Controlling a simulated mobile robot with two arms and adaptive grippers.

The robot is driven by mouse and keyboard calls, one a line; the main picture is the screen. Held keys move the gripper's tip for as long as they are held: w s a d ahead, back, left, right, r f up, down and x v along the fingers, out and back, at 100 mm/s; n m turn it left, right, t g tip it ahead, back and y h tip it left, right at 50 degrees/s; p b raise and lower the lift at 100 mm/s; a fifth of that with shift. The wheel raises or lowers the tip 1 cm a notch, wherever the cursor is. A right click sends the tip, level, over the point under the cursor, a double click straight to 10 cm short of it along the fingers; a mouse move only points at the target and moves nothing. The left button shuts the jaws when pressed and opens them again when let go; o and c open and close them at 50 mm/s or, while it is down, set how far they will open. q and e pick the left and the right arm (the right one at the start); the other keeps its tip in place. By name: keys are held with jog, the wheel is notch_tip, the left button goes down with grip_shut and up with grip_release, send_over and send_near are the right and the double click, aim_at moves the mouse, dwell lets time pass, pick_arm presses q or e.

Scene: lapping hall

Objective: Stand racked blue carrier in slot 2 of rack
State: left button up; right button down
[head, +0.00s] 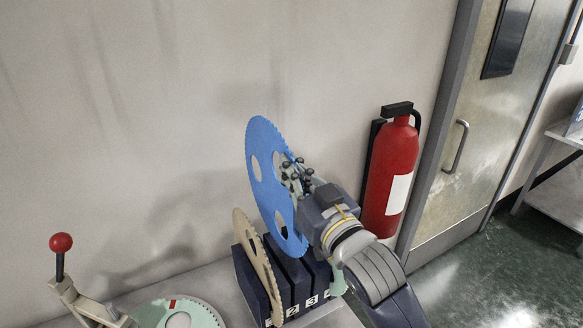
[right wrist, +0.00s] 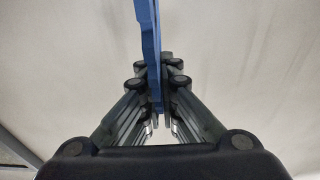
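The blue carrier (head: 268,192), a large toothed disc with round holes, stands upright above the dark blue rack (head: 302,286). My right gripper (head: 292,172) is shut on its right-hand part. In the right wrist view the carrier (right wrist: 147,45) is edge-on between the two fingers (right wrist: 153,92). Its lower edge is at the rack's top; I cannot tell if it is inside a slot. The rack's front shows numbers, 2 and 3 readable. A tan carrier (head: 245,238) stands in the rack left of the blue one. My left gripper is not in view.
A pale green disc (head: 203,314) with a red mark lies at the lower left beside a red-knobbed lever (head: 61,243). Something pale green (head: 338,283) shows at the rack's right, partly behind my arm. A fire extinguisher (head: 391,170) hangs on the wall close behind my right arm.

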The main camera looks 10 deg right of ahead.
notch_tip(320, 180, down, 6)
jog(key=b, duration=0.4)
jog(key=shift+r, duration=0.2)
jog(key=shift+p, duration=0.35)
dwell(0.3)
dwell(0.5)
jog(key=shift+p, duration=0.5)
dwell(0.6)
